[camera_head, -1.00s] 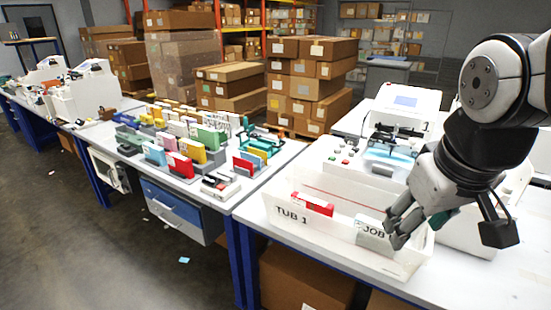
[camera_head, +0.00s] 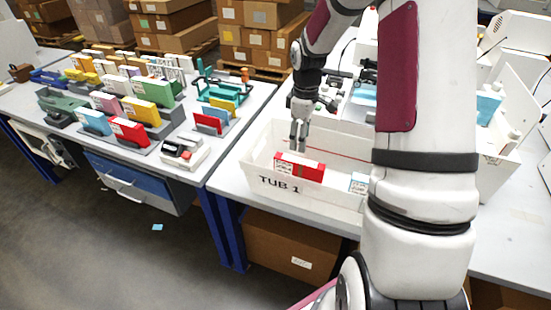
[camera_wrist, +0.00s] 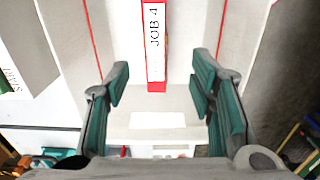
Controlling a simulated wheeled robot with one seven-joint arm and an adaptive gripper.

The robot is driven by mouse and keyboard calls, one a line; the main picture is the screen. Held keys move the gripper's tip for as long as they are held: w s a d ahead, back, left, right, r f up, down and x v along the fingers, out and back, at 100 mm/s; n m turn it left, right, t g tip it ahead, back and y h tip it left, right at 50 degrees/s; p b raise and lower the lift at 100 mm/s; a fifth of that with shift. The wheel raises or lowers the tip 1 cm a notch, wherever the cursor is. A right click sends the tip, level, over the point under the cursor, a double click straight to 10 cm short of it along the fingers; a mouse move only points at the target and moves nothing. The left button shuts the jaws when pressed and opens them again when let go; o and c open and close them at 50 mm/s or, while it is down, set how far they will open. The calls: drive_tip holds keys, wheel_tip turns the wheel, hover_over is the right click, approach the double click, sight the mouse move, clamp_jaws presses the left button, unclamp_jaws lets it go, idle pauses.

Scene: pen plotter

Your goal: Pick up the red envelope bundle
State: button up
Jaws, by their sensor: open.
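A red envelope bundle (camera_head: 301,168) with a white label stands in the white tub marked TUB 1 (camera_head: 318,190). My gripper (camera_head: 298,146) points down into the tub, just behind the red bundle in the head view. In the wrist view the bundle (camera_wrist: 154,45) shows a white strip reading JOB 4 with red edges. The open fingers (camera_wrist: 160,82) are spread wide on either side of the line of the bundle, and its near end lies between the fingertips' sides. I see no contact. How high the fingers are above it is hard to tell.
A pale labelled bundle (camera_head: 358,183) sits farther right in the tub, partly hidden by my arm. The left table holds several coloured bundles in racks, including red ones (camera_head: 130,131). The tub walls stand close around my gripper.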

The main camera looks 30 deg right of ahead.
sight(299, 169)
drive_tip(key=f, duration=0.5)
drive_tip(key=w+f, duration=0.1)
drive_tip(key=f, duration=0.2)
drive_tip(key=shift+f, duration=0.3)
drive_tip(key=shift+s+d+f+p, duration=0.1)
drive_tip(key=shift+f+p, duration=0.2)
drive_tip(key=shift+f, duration=1.2)
drive_tip(key=shift+d+f+p, duration=0.1)
drive_tip(key=shift+f+p, duration=0.15)
drive_tip(key=shift+f, duration=1.25)
clamp_jaws()
